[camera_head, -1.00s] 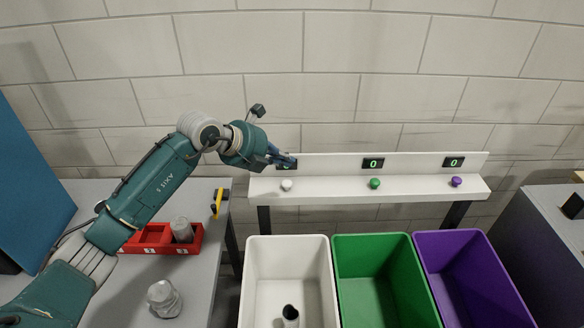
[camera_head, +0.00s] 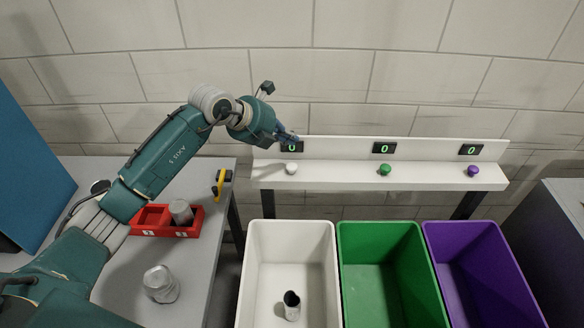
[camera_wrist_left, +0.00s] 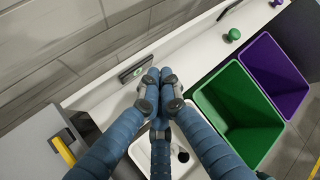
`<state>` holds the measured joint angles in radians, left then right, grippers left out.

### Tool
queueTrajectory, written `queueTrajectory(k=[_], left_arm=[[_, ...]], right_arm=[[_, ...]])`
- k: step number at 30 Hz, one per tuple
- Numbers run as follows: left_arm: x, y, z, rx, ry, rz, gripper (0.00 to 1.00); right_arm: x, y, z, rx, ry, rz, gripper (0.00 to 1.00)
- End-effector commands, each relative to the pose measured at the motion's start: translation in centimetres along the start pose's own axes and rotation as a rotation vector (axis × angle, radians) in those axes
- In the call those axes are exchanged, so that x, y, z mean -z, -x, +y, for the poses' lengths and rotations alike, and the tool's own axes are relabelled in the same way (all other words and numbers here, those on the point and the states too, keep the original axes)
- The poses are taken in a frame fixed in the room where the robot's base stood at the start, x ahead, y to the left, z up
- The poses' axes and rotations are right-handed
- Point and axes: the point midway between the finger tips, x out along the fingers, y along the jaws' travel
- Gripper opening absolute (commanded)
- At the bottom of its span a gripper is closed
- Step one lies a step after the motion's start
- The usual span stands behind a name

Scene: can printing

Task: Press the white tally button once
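The white button (camera_head: 291,168) sits on the white shelf (camera_head: 335,174), under the left display (camera_head: 292,148). That display is partly covered by my fingers and seems to read 0. My left gripper (camera_head: 292,138) is above the white button, in front of the display, with a visible gap to the button. In the left wrist view its blue fingers (camera_wrist_left: 159,76) are drawn together at the tips, with nothing seen between them. The white button is hidden in that view. My right gripper is not in view.
A green button (camera_head: 384,169) and a purple button (camera_head: 473,170) stand along the shelf; their displays read 0. White (camera_head: 248,265), green (camera_head: 415,265) and purple (camera_head: 490,265) bins stand below. A can (camera_head: 291,306) is in the white bin. A red tray (camera_head: 150,218) is on the grey table.

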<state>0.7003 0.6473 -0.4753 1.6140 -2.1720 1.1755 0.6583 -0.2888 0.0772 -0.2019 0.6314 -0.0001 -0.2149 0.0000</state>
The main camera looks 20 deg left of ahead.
Motion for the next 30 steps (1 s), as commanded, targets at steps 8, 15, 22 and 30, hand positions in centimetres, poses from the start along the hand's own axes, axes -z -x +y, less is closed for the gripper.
queueTrajectory(k=[8,15,22,30], left_arm=[[2.4,-3.2,2.4,-0.001,0.001,0.0,0.0],[3.2,-4.4,3.2,0.0,0.0,-0.001,0.0],[3.1,-4.3,3.2,0.0,0.0,-0.001,0.0],[3.2,-4.3,3.2,0.0,0.0,0.0,0.0]], right_arm=[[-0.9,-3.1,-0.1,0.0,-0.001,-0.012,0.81],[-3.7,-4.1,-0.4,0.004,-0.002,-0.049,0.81],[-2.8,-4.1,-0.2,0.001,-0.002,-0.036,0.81],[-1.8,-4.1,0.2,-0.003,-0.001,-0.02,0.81]])
